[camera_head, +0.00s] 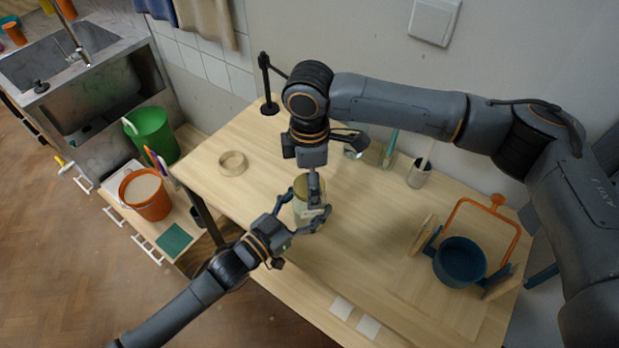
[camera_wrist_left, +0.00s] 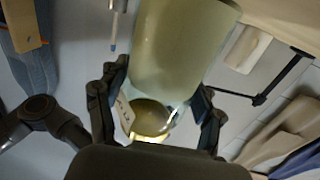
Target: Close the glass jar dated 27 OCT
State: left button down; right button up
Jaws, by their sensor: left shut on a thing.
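A glass jar (camera_head: 301,190) with pale greenish contents stands on the wooden table (camera_head: 370,240). My left gripper (camera_head: 312,222) is shut on the jar from the front. In the left wrist view the jar (camera_wrist_left: 183,50) sits between the two fingers of this gripper (camera_wrist_left: 160,108). A pale label (camera_wrist_left: 124,112) with dark marks shows on it, too small and tilted to read. My right gripper (camera_head: 316,190) points down at the jar's top and hides part of it. Whether its fingers are open, or hold a lid, cannot be told.
A tan ring (camera_head: 233,163) lies left of the jar. A greenish glass container (camera_head: 377,154) and a brush cup (camera_head: 419,174) stand at the back. A blue pot (camera_head: 460,262) with an orange frame (camera_head: 512,235) is at right. White tiles (camera_head: 341,306) lie near the front edge.

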jog(key=shift+r, duration=0.1)
notch_tip(320, 180, up, 12)
dwell(0.6)
pick_arm(q)
jog(key=shift+c, duration=0.6)
grip_release()
jog(key=v, duration=1.2)
